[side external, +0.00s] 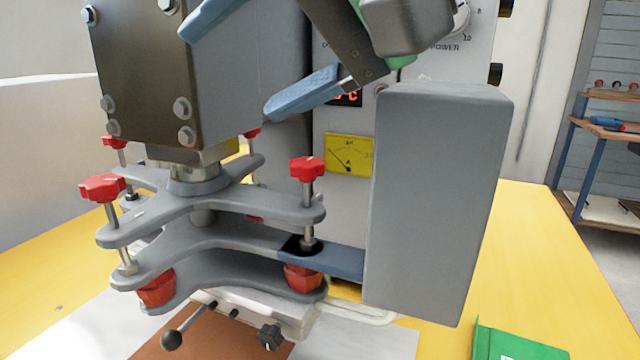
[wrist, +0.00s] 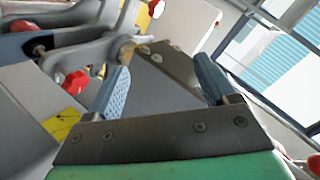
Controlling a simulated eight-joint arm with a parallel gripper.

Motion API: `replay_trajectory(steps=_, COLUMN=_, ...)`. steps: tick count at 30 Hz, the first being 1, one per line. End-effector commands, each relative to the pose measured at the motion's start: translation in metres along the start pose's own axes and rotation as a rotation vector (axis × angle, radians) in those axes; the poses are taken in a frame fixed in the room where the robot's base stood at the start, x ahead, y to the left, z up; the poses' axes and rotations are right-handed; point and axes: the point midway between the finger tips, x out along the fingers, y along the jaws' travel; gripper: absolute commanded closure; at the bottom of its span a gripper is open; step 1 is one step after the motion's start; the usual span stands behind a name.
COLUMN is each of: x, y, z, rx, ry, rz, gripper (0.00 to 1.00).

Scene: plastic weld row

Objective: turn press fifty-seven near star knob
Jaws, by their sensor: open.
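The press is a grey machine with a blocky head (side external: 140,70) above stacked curved arm plates (side external: 210,215). Red star knobs stand on threaded posts: one at the right (side external: 307,169), one at the front left (side external: 102,187), others partly hidden behind. Which one is the near knob of press fifty-seven I cannot tell; no number is readable. My gripper (side external: 227,77) is up beside the press head, its two blue fingers spread and empty, apart from the knobs. In the wrist view my gripper (wrist: 163,62) faces the grey head, with a red knob (wrist: 75,82) left of the fingers.
A tall grey box (side external: 435,200) stands right of the plates. Behind is a panel with a yellow gauge (side external: 349,154) and a partly hidden red display. Below are a black-knobbed lever (side external: 172,340) and a green object (side external: 515,343) on the yellow table (side external: 560,270), which has free room at right.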

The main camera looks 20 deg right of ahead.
Motion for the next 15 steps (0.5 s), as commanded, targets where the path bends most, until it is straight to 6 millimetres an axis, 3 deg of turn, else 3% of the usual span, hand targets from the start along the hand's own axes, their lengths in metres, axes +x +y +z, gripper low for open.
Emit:
replay_trajectory(steps=5, x=0.031, y=-0.002, z=0.004, rx=-0.78, ry=0.157, rz=0.019, gripper=0.22)
replay_trajectory(steps=10, x=0.056, y=-0.013, z=0.022, rx=-1.669, ry=0.339, rz=0.077, gripper=0.22)
replay_trajectory(steps=15, x=0.088, y=-0.02, z=0.044, rx=-2.615, ry=0.494, rz=0.284, gripper=0.22)
